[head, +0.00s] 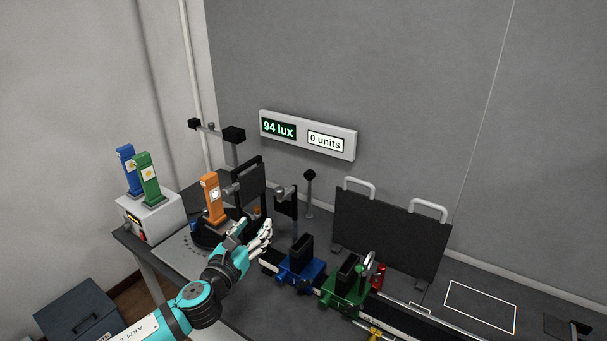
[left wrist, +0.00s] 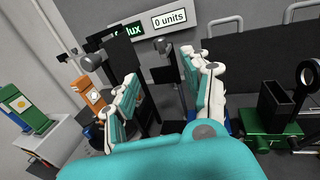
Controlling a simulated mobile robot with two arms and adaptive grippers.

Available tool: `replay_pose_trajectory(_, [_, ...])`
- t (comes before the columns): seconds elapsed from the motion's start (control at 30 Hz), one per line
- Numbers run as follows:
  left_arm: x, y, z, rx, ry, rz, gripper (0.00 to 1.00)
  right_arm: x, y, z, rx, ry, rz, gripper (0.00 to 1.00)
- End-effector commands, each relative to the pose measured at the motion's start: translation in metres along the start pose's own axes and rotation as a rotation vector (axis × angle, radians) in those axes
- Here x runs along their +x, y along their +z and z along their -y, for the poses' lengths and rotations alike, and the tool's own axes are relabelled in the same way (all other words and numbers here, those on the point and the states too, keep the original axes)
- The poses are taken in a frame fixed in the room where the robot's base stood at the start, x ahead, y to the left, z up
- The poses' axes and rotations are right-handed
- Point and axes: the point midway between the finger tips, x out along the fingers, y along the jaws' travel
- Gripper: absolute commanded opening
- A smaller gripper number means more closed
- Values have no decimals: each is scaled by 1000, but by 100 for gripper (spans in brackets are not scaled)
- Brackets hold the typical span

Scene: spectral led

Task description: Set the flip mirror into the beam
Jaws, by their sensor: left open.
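My left gripper (head: 252,232) is open and empty, low over the bench in front of the posts. In the left wrist view its two fingers (left wrist: 160,88) stand apart. Between them, farther back, shows a dark plate on a post with a round silver knob (left wrist: 160,46). This plate (head: 287,203) stands upright left of the blue block in the head view; it may be the flip mirror, but I cannot tell for sure. The gripper appears apart from it. A display panel (head: 308,136) on the wall reads 94 lux and 0 units. My right gripper is not in view.
An orange LED holder (head: 212,198) stands on a round dark base at left. Blue (head: 300,272) and green (head: 343,290) blocks sit on a rail. A black screen with handles (head: 390,236) stands behind. Blue and green holders (head: 148,181) rest on a white box. A white outline marks clear bench at right.

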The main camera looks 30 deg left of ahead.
Motion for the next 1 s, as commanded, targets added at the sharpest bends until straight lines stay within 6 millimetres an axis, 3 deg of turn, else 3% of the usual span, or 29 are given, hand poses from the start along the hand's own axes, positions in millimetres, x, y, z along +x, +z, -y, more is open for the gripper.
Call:
replay_pose_trajectory(0.17, [16, 5, 0, 8, 0, 7, 49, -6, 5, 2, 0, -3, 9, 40])
replay_pose_trajectory(0.43, [71, 6, 0, 4, 2, 6, 49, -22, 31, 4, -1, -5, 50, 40])
replay_pose_trajectory(0.77, [140, 5, 0, 3, 1, 5, 49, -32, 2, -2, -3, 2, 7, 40])
replay_pose_trajectory(1.0, [168, 3, 1, 5, 0, 4, 49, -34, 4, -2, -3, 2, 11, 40])
